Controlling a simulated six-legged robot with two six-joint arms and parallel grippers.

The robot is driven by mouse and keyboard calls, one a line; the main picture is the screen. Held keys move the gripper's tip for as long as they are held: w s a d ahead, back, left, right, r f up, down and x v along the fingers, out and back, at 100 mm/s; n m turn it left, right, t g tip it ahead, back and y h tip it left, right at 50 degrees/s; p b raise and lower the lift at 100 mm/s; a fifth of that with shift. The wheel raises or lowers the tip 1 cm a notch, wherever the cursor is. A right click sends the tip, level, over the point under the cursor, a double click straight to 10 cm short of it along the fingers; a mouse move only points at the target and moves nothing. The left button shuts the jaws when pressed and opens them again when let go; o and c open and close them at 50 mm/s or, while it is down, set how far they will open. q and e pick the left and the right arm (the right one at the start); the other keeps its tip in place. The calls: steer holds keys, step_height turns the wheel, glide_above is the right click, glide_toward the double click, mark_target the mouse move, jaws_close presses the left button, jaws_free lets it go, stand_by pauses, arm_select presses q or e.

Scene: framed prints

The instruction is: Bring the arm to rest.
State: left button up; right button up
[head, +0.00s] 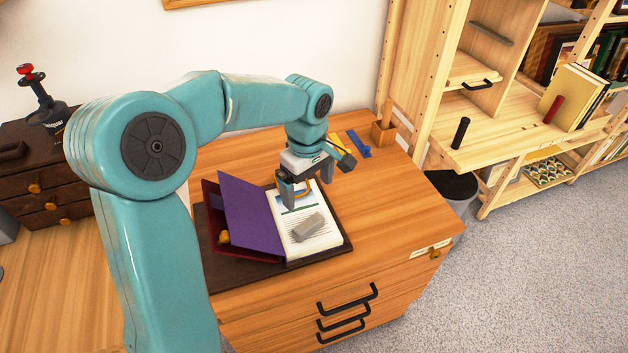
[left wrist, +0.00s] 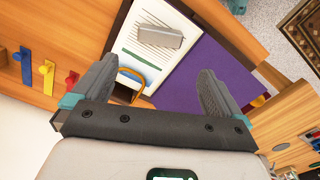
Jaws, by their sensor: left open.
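My left arm reaches in from the left over a wooden drawer cabinet. My left gripper (head: 305,188) is open and points down above an open folder with a purple cover (head: 250,213) and a white printed page (head: 305,247). A grey block (head: 307,228) lies on the page, apart from the fingers. In the left wrist view the open fingers (left wrist: 158,68) have nothing held between them. An orange loop (left wrist: 132,74) shows near the page's edge there, and the grey block (left wrist: 160,37) lies beyond. My right gripper does not show.
The folder lies on a dark mat (head: 222,277) on the cabinet top (head: 385,215). A blue piece (head: 358,144) and a small wooden holder (head: 383,132) are at the back. A dark drawer box (head: 45,185) stands left; shelves (head: 500,120) stand right. The cabinet top's right side is clear.

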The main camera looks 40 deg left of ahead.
arm_select(q)
steer(key=s+d+f+m+g+h+p, duration=0.15)
steer(key=s+d+f+m, duration=0.35)
steer(key=s+d+f, duration=0.6)
steer(key=s+d+f+m+g+h+p, duration=0.1)
steer(key=s+d+f+m+g+h, duration=0.15)
steer(key=s+d+f+m, duration=0.75)
steer(key=w+d+f+t, duration=0.2)
steer(key=w+f+t, duration=0.2)
steer(key=w+f, duration=0.2)
steer(key=shift+w+d+f, duration=0.2)
steer(key=shift+w+f, duration=0.15)
steer(key=shift+w, duration=0.4)
